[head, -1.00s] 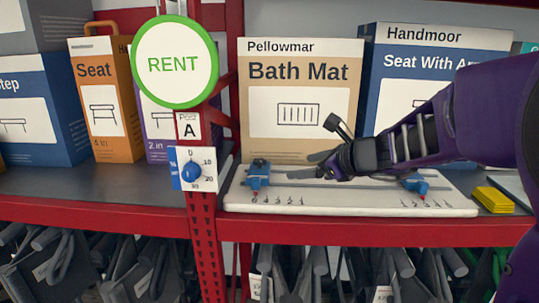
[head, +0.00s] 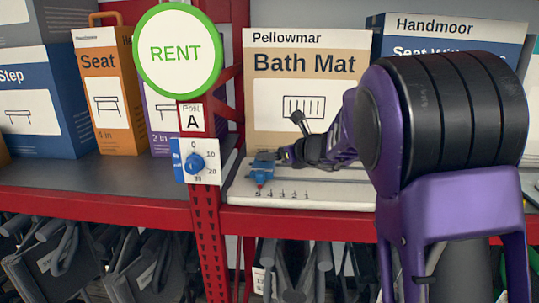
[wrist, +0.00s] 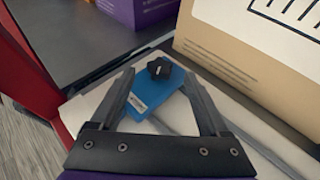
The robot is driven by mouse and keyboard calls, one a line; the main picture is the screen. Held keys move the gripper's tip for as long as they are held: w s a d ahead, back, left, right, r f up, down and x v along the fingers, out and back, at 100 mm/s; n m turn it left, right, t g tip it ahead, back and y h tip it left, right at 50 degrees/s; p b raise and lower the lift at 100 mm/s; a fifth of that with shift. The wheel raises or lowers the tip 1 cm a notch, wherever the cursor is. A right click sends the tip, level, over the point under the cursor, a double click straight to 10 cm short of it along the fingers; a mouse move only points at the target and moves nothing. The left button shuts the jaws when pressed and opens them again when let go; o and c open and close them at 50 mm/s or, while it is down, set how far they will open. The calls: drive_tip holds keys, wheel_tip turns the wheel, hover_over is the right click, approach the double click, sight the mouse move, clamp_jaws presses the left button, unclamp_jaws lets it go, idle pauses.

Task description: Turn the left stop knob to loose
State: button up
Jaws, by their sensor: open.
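The left stop (head: 260,170) is a blue block at the left end of a rail on a white board (head: 340,196). In the wrist view the blue block (wrist: 150,100) has a black lobed knob (wrist: 159,68) with a small white mark on top. My gripper (wrist: 158,80) is open, its two fingers spread on either side of the block, with the knob at the far end between and slightly beyond the tips. Contact cannot be told. In the head view my gripper (head: 280,157) is just right of the stop. The right stop is hidden behind my arm.
A Bath Mat box (head: 307,70) stands behind the board. A red upright (head: 207,235) carries a RENT sign (head: 176,54) and a blue dial (head: 194,163) left of the board. Grey shelf lies left of the upright. Dark folded items hang below.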

drive_tip(key=shift+x, duration=1.45)
clamp_jaws()
